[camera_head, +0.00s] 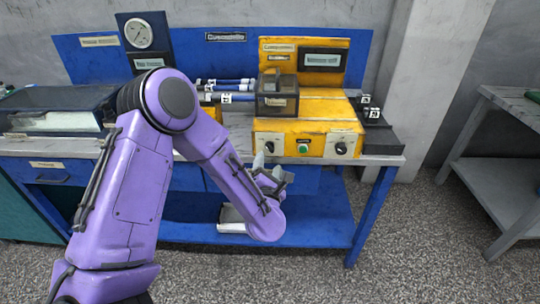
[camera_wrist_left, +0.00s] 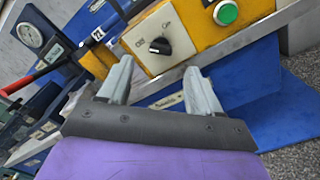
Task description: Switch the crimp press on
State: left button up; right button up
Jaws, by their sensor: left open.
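The yellow crimp press (camera_head: 315,110) stands on the blue bench, with a dark guarded head on top. Its front carries a black rotary knob (camera_head: 268,147) on a pale plate at the left, a green button (camera_head: 303,148) in the middle and another black knob (camera_head: 341,148) at the right. My left gripper (camera_head: 267,167) is open and empty just below and in front of the left knob. In the left wrist view the knob (camera_wrist_left: 160,46) shows just beyond and between the spread fingertips (camera_wrist_left: 158,66), seemingly apart from them. The green button (camera_wrist_left: 226,12) is to its right.
A pressure gauge (camera_head: 139,34) stands on the back panel. Hoses (camera_head: 230,86) lie left of the press, black blocks (camera_head: 378,130) to its right. A dark-framed clear case (camera_head: 60,108) is at the left. The floor in front is clear at right.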

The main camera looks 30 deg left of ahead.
aim_at(269, 150)
pick_arm(q)
jog(key=p+x, duration=0.1)
jog(key=x, duration=0.6)
jog(key=shift+w+a+f, duration=0.1)
jog(key=shift+w, duration=0.15)
jog(key=c, duration=1)
jog(key=shift+c, duration=0.2)
